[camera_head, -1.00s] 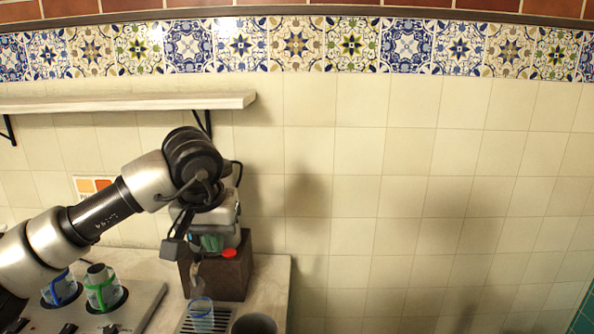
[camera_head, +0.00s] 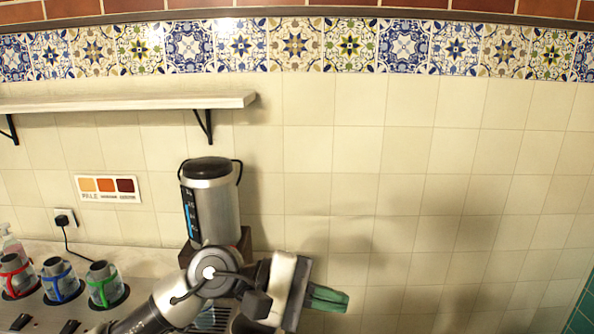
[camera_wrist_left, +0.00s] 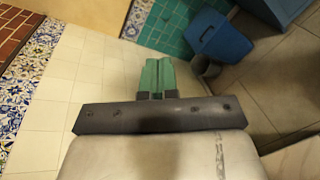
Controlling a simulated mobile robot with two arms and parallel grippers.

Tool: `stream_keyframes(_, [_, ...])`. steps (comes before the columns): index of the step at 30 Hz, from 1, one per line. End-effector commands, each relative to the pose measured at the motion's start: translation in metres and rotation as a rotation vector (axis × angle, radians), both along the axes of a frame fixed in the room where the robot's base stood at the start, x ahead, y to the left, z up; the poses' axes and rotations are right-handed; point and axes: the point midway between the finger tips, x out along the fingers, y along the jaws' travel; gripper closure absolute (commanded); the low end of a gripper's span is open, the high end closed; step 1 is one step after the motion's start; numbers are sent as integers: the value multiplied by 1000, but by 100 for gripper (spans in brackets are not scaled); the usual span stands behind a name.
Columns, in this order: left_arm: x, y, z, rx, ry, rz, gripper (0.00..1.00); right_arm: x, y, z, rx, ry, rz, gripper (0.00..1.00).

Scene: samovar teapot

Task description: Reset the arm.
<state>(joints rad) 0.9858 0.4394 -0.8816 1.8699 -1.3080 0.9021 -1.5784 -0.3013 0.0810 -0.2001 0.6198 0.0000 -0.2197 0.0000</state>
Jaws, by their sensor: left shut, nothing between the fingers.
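My left gripper (camera_head: 340,298) is low in the middle of the head view, pointing right with its green fingers together. In the left wrist view its fingers (camera_wrist_left: 157,65) are pressed together with nothing between them. The gripper is to the right of and below a silver samovar (camera_head: 212,212) with a black lid and a blue level strip. They appear apart in the picture. My arm covers the samovar's lower front. My right gripper is not in view.
Several grey cups with coloured handles, one green (camera_head: 104,284), stand in a holder at the left. A shelf (camera_head: 120,103) hangs above. A glass (camera_head: 206,318) shows partly behind my arm. The left wrist view shows a blue bin (camera_wrist_left: 226,40). Bare tiled wall lies right.

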Motion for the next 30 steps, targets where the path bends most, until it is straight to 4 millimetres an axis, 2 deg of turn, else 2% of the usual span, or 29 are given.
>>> stream_keyframes(2, [-11, -5, 15, -232, 259, 51, 100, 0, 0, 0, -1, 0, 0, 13])
stream_keyframes(5, [-9, 5, 34, -513, 607, 121, 100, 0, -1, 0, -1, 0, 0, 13])
stream_keyframes(8, [5, 30, 41, -785, 973, 189, 100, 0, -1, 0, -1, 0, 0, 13])
stream_keyframes(11, [22, 66, 30, -1054, 1346, 253, 100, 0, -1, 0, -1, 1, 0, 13])
stream_keyframes(14, [38, 106, -1, -1328, 1710, 316, 100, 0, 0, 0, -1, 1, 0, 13])
stream_keyframes(17, [42, 147, -50, -1618, 2058, 384, 100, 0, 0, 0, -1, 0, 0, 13])
stream_keyframes(20, [30, 184, -111, -1936, 2370, 455, 100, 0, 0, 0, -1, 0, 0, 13])
stream_keyframes(21, [20, 196, -136, 1912, -2287, -450, 100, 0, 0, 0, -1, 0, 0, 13])
stream_keyframes(25, [-28, 226, -209, 1687, -1822, -407, 100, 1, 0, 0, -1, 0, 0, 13])
stream_keyframes(27, [-56, 235, -237, 1602, -1624, -391, 100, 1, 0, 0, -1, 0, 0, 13])
stream_keyframes(30, [-94, 244, -265, 1507, -1390, -380, 100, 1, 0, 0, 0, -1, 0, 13])
